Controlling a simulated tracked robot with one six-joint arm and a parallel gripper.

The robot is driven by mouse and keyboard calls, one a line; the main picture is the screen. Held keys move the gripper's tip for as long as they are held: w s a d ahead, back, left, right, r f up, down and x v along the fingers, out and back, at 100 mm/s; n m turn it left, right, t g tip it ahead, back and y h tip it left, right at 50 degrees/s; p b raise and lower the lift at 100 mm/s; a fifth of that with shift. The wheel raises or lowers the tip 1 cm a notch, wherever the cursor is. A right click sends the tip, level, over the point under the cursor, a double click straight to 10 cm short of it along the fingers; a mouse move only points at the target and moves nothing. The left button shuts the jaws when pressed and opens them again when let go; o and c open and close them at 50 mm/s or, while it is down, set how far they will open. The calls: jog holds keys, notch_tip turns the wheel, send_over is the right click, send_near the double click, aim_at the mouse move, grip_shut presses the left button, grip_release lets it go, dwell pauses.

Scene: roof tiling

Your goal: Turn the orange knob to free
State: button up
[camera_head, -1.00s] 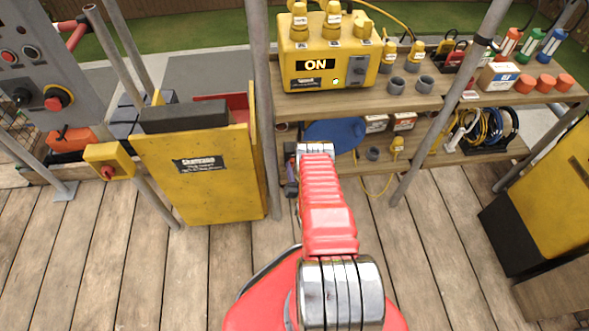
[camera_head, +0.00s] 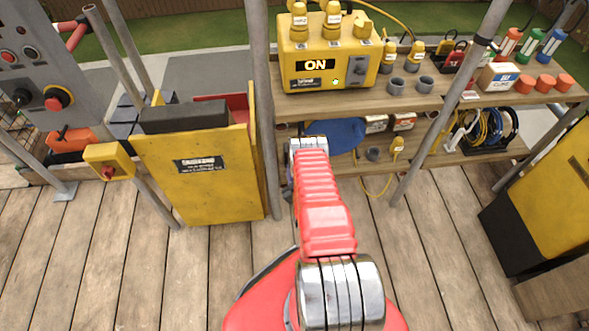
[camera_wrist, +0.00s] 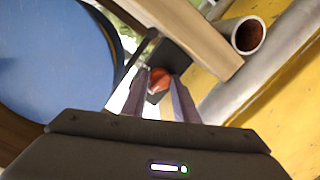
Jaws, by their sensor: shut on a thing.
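In the wrist view the orange knob (camera_wrist: 159,76) sits in front of a dark plate, between the two fingertips of my gripper (camera_wrist: 158,92). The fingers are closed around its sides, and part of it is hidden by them. In the head view my arm covers the knob and most of my gripper, beside the grey upright pole. I cannot read the knob's setting from here.
A blue round object (camera_wrist: 55,62) lies close on the left in the wrist view. A wooden shelf edge (camera_wrist: 190,35) and a grey pipe (camera_wrist: 243,36) are close above right. A yellow bin (camera_head: 205,175) stands left of my arm, and a yellow ON box (camera_head: 325,62) is on the shelf.

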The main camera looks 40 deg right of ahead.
jog(key=shift+n, duration=1.4)
jog(key=o, duration=1.1)
jog(key=shift+c, duration=0.2)
jog(key=v, duration=1.3)
jog(key=shift+s+a, duration=0.2)
jog(key=shift+a, duration=0.25)
